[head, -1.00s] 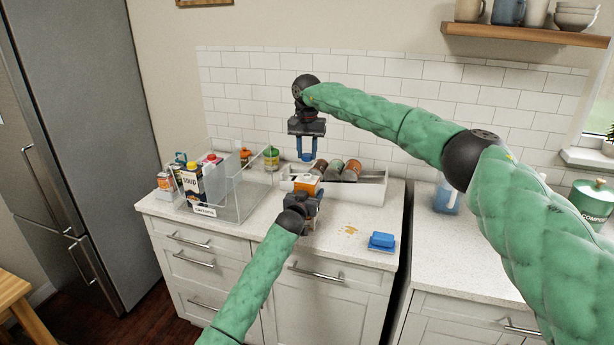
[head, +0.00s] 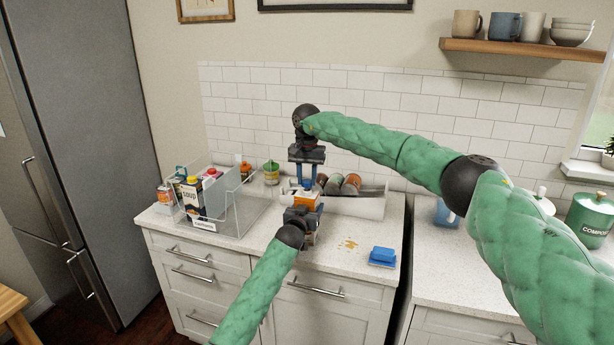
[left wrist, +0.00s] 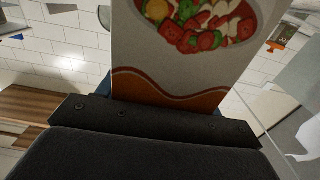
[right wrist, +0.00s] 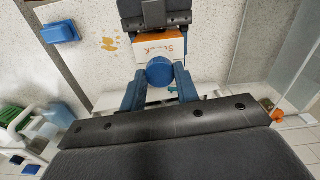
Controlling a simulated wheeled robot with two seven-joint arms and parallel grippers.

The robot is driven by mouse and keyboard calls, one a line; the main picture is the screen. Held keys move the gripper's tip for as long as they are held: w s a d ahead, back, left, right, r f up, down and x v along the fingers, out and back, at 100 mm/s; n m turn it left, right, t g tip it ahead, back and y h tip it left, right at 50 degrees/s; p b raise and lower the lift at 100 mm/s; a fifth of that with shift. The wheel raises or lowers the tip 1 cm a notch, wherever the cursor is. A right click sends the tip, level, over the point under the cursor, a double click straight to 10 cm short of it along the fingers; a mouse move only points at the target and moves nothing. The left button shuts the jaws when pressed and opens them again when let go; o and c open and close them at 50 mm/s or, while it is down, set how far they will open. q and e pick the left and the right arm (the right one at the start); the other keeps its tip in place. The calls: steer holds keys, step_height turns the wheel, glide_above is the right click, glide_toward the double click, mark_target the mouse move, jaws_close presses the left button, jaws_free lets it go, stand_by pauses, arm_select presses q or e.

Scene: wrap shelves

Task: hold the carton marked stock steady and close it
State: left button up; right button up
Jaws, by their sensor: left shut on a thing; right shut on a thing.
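The stock carton (head: 305,202), white and orange, stands on the counter. My left gripper (head: 301,214) is shut on its near side. In the left wrist view the carton (left wrist: 190,60) fills the middle with its vegetable picture. My right gripper (head: 307,181) points down over the carton, shut on a round blue cap (right wrist: 160,71). In the right wrist view the cap sits between the blue fingers, over the carton top (right wrist: 158,46) with its "Stock" lettering. The cap hides the spout, so I cannot tell whether it touches or is seated.
A clear bin (head: 236,222) with a soup carton (head: 189,203) and other packages stands on the left. A white tray (head: 360,207) with several cans lies behind the carton. A blue sponge (head: 382,255) and a brown spill (head: 349,244) are at the front right.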

steer(key=shift+f, duration=0.55)
steer(key=shift+f, duration=0.55)
stand_by(0.4)
